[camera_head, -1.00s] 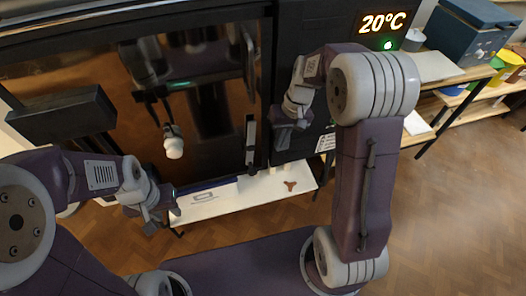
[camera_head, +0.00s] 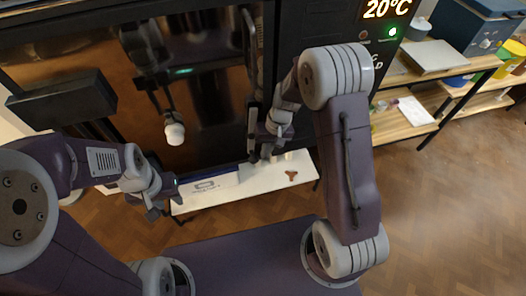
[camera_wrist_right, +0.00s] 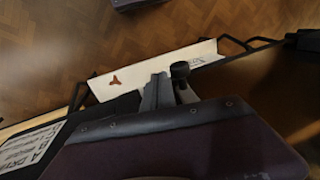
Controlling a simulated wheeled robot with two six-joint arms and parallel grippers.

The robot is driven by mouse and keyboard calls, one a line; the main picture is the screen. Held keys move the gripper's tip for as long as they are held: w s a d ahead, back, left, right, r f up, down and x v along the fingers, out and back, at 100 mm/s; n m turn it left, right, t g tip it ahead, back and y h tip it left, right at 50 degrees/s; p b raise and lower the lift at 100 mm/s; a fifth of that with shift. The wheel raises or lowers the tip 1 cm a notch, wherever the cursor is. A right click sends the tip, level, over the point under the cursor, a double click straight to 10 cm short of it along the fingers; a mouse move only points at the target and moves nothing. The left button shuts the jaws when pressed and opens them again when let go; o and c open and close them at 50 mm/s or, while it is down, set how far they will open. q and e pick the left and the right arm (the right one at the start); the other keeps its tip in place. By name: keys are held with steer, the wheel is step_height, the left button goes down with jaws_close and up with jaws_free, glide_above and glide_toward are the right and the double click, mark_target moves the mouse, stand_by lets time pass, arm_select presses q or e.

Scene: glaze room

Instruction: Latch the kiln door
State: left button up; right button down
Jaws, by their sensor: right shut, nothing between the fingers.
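The kiln door (camera_head: 215,155) is a dark glossy panel filling the upper left of the head view, with reflections on it. A black upright latch bar (camera_head: 251,125) stands at its right edge. My right gripper (camera_head: 266,154) is shut and empty, beside the lower end of this bar; contact cannot be told. In the right wrist view its fingers (camera_wrist_right: 160,92) are close to a dark round-ended knob (camera_wrist_right: 180,70), which partly hides behind them. My left gripper (camera_head: 163,204) hangs in front of the door's lower left; its opening is unclear.
A white shelf (camera_head: 220,192) below the door carries a blue rod-like thing and a small brown three-armed piece (camera_head: 291,175). A black box-like block (camera_head: 62,103) juts out at left. Wooden shelving (camera_head: 400,120) stands at right. The floor at lower right is clear.

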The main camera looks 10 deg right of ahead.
steer(key=shift+a+f, duration=0.2)
steer(key=shift+a, duration=0.35)
steer(key=y+b, duration=0.1)
steer(key=b, duration=0.2)
steer(key=a+f+y+b, duration=0.1)
steer(key=y+b, duration=0.1)
steer(key=b, duration=0.1)
steer(key=shift+s+a, duration=0.1)
steer(key=shift+a, duration=0.05)
steer(key=shift+a+r, duration=0.1)
steer(key=shift+r, duration=0.2)
steer(key=p+v, duration=0.1)
steer(key=v, duration=0.8)
